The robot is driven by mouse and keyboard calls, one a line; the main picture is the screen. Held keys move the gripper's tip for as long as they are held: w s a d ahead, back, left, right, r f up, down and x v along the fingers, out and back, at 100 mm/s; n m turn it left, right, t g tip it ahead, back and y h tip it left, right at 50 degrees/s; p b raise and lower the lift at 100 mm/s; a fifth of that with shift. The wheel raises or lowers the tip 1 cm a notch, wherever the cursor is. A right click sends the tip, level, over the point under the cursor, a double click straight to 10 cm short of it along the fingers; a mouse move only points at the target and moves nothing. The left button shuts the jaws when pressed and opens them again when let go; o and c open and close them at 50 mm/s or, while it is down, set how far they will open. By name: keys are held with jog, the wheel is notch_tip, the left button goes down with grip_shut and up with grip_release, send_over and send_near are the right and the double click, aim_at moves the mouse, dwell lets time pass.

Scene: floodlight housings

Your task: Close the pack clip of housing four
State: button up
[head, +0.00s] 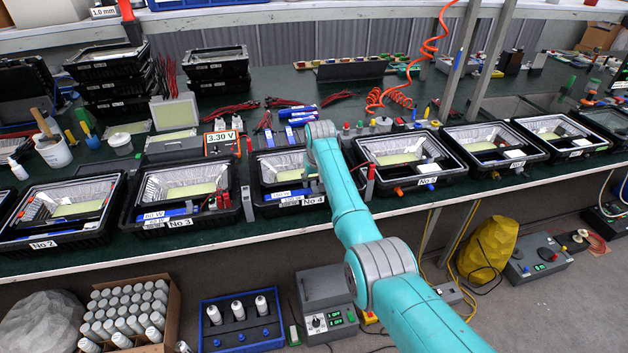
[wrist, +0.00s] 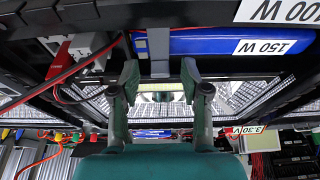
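Housing four (head: 259,208) is a black open-topped box marked No 4, with a silver reflector and a pale yellow panel inside. A blue pack (head: 283,196) lies along its front; in the wrist view the blue pack (wrist: 215,42) carries a 150 W label. A grey bar that looks like the pack clip (wrist: 159,52) stands against the pack; whether it is latched I cannot tell. My gripper (wrist: 160,76) is open, its fingers on either side of the bar's lower end, with a gap to each.
Housing No 3 (head: 128,219) stands left and housing No 5 (head: 456,180) right, both close by. A grey-and-red part (wrist: 88,48) with a red cable sits left of my fingers in the wrist view. A 3.30 V meter (head: 221,144) stands behind.

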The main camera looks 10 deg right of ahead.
jog(key=v, duration=1.2)
dwell(0.3)
